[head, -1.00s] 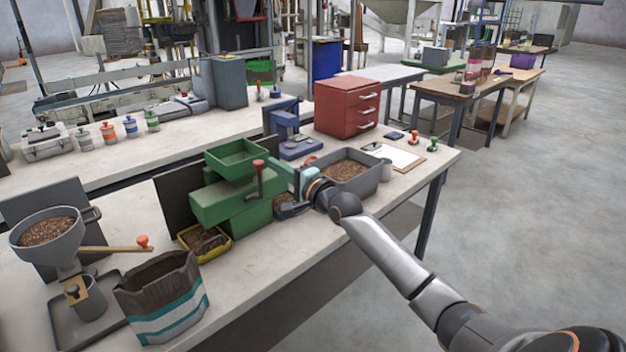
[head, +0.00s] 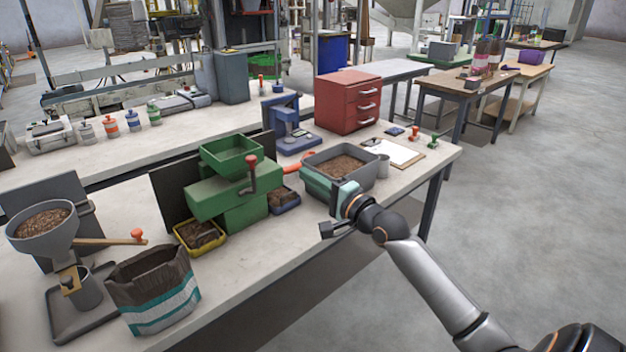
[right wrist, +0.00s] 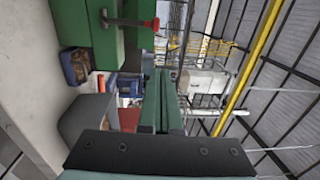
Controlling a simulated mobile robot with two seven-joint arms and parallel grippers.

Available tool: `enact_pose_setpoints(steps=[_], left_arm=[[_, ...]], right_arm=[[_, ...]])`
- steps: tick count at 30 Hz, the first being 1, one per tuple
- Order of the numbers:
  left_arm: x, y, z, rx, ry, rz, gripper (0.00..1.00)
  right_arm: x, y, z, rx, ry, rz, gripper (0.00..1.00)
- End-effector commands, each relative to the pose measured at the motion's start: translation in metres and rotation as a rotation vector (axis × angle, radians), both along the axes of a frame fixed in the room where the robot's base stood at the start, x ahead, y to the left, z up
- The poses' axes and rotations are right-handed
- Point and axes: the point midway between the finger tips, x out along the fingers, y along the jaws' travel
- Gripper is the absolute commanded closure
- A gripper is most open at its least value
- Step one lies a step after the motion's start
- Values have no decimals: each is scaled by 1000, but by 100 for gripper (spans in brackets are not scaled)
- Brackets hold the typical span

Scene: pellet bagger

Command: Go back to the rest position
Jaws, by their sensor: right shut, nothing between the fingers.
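My right gripper (head: 314,179) is in front of the grey bin of brown pellets (head: 345,165), over the front edge of the bench. Its teal fingers cover part of the bin's near side. In the right wrist view its fingers (right wrist: 163,75) lie together with nothing between them. I cannot tell whether the gripper touches the bin. My right arm comes in from the lower right. My left gripper does not show.
The green machine (head: 228,185) with a red-knobbed lever stands left of the gripper. A yellow tray (head: 200,250), a blue tray (head: 284,208) and an open pellet bag (head: 155,293) are also on the bench. Open floor (head: 540,210) lies to the right.

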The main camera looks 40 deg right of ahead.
Motion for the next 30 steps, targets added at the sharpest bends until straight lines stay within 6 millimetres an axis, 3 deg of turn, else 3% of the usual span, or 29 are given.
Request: enact_pose_setpoints(steps=[11, 14, 17, 20, 24, 30], left_arm=[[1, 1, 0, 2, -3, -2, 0], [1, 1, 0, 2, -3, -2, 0], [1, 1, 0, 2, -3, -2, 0], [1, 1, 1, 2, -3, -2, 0], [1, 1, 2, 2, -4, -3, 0], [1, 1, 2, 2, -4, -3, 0]], right_arm=[[-9, -1, -1, -3, 2, 0, 100], [-12, 5, -18, -45, 27, 1, 100], [-20, 20, -60, -164, 91, 7, 100], [-40, 45, -123, -359, 182, 36, 100], [-87, 88, -211, -677, 303, 129, 100], [-179, 154, -309, -1121, 406, 351, 100]])
